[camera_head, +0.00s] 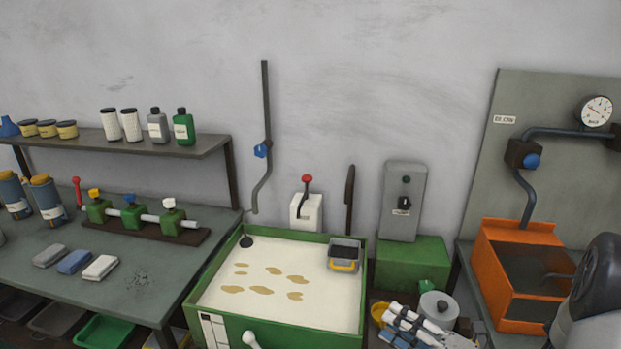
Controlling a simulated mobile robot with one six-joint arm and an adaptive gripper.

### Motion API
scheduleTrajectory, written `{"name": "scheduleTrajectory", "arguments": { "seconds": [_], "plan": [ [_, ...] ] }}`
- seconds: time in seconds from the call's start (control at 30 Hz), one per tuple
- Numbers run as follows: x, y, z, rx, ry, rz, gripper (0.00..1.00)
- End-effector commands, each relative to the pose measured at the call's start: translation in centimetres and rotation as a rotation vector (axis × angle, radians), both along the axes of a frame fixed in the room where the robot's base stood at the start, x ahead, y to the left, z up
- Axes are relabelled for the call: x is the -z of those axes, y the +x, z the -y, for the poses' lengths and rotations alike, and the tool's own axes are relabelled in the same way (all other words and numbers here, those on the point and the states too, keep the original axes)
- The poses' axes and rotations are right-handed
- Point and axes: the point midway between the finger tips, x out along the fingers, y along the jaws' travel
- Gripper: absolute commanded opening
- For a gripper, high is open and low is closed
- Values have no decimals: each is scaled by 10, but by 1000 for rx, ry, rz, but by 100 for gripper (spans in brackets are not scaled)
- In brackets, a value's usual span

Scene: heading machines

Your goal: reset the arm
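A grey and black rounded link of my arm (598,290) shows at the right edge, in front of the orange tank.
A green-rimmed tray (285,335) with a stained pale surface stands at centre. A workbench (150,280) with a valve manifold (135,215) is at left, under a bottle shelf (90,141). An orange tank (518,238), a white roll (439,307) and a grey switch box (402,200) are at right.

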Motion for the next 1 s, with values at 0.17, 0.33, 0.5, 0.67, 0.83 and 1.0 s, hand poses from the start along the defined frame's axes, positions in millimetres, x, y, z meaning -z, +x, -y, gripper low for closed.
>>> {"name": "scheduleTrajectory", "arguments": {
  "seconds": [0.17,0.33,0.5,0.67,0.83,1.0],
  "plan": [
    [-44,-50,-85,-405,-441,318,39],
    [-59,-114,-130,-793,-820,692,39],
    [-61,-171,-138,-1185,-1155,1124,39],
    [-64,-206,-120,-1566,-1419,1567,39],
    [-78,-221,-90,1830,1499,-1871,39],
    [-98,-220,-67,1606,1189,-1617,39]
  ]
}}
